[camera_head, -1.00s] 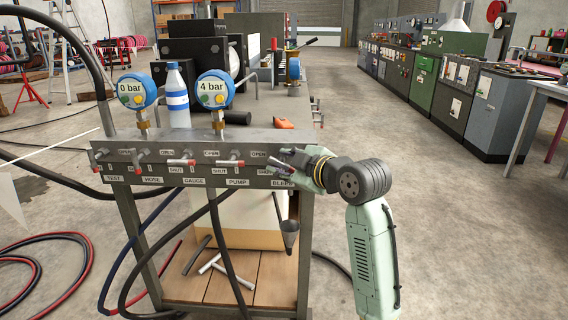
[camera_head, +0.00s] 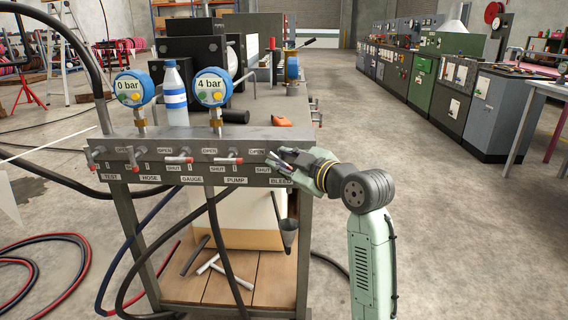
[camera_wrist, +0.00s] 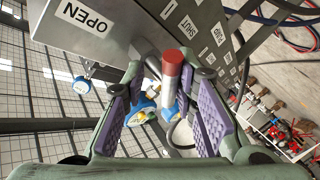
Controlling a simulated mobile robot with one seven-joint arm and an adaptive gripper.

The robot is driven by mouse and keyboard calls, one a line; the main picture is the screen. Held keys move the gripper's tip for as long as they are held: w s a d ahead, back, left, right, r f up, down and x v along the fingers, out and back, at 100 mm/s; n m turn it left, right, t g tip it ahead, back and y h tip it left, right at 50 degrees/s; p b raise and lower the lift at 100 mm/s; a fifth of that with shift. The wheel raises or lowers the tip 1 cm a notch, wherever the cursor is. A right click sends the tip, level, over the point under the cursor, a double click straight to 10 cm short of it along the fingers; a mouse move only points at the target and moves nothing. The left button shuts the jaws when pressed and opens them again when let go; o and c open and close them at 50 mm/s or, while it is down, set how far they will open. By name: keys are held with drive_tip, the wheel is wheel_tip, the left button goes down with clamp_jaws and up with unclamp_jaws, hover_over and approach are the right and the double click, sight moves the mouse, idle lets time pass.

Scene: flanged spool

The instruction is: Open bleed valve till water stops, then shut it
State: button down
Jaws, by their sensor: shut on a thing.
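My gripper (camera_head: 283,161) is at the right end of the grey valve panel (camera_head: 135,176), at the valve above the BLEED label (camera_head: 281,181). In the wrist view my gripper (camera_wrist: 163,88) has its purple-padded fingers on either side of the red-tipped bleed lever (camera_wrist: 172,66) and is shut on it. In the head view the fingers mostly hide this lever, so its exact angle is unclear. The left gauge (camera_head: 134,87) reads 0 bar and the right gauge (camera_head: 213,87) reads 4 bar. A dark funnel (camera_head: 288,225) hangs below the bleed valve; no water is discernible.
Other red-tipped levers, such as the pump lever (camera_head: 228,160), line the panel to the left. A blue-and-white bottle (camera_head: 175,95) and an orange object (camera_head: 281,121) stand on the bench behind. Hoses hang below.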

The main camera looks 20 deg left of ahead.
drive_tip(key=m+y+b, duration=0.1)
drive_tip(key=f+m+t+y+b, duration=0.1)
drive_tip(key=a+m+y+b, duration=0.1)
drive_tip(key=m+b, duration=0.1)
drive_tip(key=shift+s+f, duration=0.25)
drive_tip(key=m+t+y+b, duration=0.1)
drive_tip(key=m+t+b, duration=0.1)
drive_tip(key=m, duration=0.1)
drive_tip(key=shift+r+m+t, duration=0.15)
drive_tip(key=shift+m+t, duration=0.15)
drive_tip(key=shift+t, duration=0.1)
drive_tip(key=shift+r+m+t, duration=0.1)
drive_tip(key=shift+m+t, duration=0.4)
drive_tip(key=shift+m, duration=0.1)
drive_tip(key=shift+r+m+b, duration=0.2)
drive_tip(key=shift+m+b, duration=0.1)
drive_tip(key=c, duration=1.4)
unclamp_jaws()
drive_tip(key=shift+a, duration=0.1)
drive_tip(key=shift+w, duration=0.1)
drive_tip(key=shift+w+d+f, duration=0.1)
drive_tip(key=shift+d, duration=0.2)
drive_tip(key=shift+d, duration=0.1)
